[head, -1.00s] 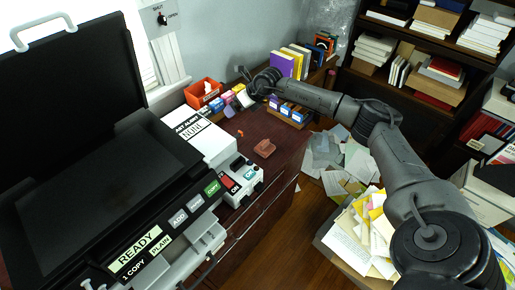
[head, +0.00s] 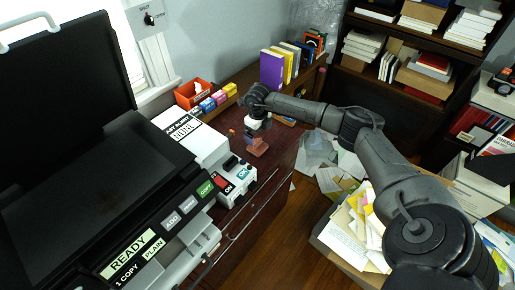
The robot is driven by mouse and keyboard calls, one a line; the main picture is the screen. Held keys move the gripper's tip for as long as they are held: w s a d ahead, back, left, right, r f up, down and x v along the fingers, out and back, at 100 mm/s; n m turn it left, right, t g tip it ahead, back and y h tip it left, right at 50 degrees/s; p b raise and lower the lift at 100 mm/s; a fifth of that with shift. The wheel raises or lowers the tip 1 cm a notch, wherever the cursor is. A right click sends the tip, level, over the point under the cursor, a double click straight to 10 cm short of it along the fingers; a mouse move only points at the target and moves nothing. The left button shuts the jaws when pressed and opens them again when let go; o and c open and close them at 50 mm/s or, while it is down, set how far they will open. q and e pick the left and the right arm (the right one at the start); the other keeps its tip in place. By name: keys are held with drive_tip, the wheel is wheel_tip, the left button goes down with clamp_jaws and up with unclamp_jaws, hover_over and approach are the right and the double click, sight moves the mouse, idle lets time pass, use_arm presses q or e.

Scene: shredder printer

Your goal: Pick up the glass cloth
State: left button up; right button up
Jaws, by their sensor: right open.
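What looks like the glass cloth, a small reddish-brown folded piece (head: 259,149), lies on the dark red desk top (head: 227,152) right of the white machine. My right gripper (head: 255,139) points down just above it and partly covers it. The gripper is open. I cannot tell whether its fingers touch the cloth. My left gripper is not in view.
A copier (head: 90,190) with a raised lid fills the left. A white shredder unit (head: 192,139) stands near the cloth. A red bin (head: 194,94), small coloured boxes (head: 219,97) and upright books (head: 272,69) line the back. Papers (head: 338,160) litter the floor.

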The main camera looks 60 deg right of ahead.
sight(257, 141)
drive_tip(key=shift+a+f+b, duration=0.2)
drive_tip(key=shift+f+b, duration=0.35)
drive_tip(key=shift+f, duration=2.85)
drive_tip(key=shift+c, duration=0.5)
drive_tip(key=c, duration=0.8)
drive_tip(key=shift+r, duration=0.15)
